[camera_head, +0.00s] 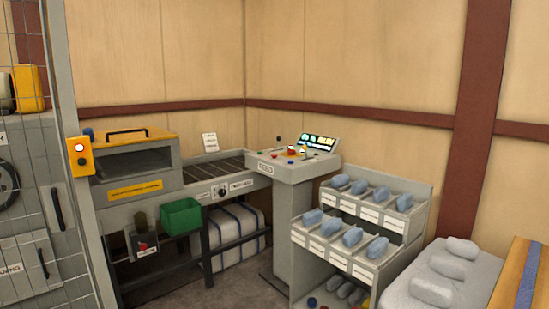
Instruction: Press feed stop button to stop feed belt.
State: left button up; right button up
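A grey control console (283,170) stands at the end of the feed belt, near the room's corner. Its sloped top carries several small coloured buttons, among them a red one (291,153) near the middle. The button labels are too small to read, so I cannot tell which is the feed stop button. A lit screen (318,141) stands at the back of the console. The dark feed belt (215,169) runs from a grey and yellow machine (135,165) to the console; I cannot tell whether it moves. Neither of my grippers shows.
A grey rack (360,230) with several blue-grey bundles stands right of the console. A green bin (182,216) hangs below the belt. A wire fence with an orange switch box (79,156) is at left. Pale pillow-like pieces (446,268) lie at right. Some grey floor shows before the console.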

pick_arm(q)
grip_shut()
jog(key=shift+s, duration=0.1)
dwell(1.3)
